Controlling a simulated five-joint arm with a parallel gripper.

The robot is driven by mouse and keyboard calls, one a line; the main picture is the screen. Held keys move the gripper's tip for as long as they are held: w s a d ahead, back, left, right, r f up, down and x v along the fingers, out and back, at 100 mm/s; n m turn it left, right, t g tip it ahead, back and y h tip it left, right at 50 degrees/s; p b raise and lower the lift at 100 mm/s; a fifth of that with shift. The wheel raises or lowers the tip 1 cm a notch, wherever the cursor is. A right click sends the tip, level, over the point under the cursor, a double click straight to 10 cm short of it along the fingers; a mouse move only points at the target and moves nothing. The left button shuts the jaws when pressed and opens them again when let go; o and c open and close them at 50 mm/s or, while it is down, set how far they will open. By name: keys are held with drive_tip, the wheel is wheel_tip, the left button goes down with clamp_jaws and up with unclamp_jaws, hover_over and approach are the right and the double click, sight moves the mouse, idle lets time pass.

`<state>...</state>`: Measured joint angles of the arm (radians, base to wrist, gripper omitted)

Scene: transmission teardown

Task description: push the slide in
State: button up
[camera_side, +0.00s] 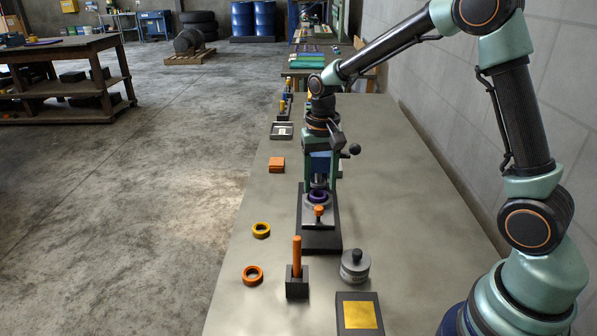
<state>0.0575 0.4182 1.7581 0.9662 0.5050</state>
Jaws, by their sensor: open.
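A slide with an orange knob (319,211) sits at the front of the press fixture (313,226), towards the camera. A purple ring (318,197) is seated in the fixture behind the knob, under the silver ram. The green press (306,174) stands on a dark base plate (320,243). My gripper (321,150) points down at the top of the press, above and behind the slide's knob. It is open, and I see nothing held in it. Its fingertips are small and blend with the press, so I cannot tell whether they touch it. How far in the slide sits is hard to see.
An orange peg in a dark block (297,286), a grey knobbed weight (355,265) and a yellow-topped block (359,314) stand in front.

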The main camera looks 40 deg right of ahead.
sight(319, 207)
wheel_tip(319, 207, down, 6)
drive_tip(key=shift+f, duration=0.2)
clamp_jaws()
drive_tip(key=shift+r, duration=0.1)
idle(1.4)
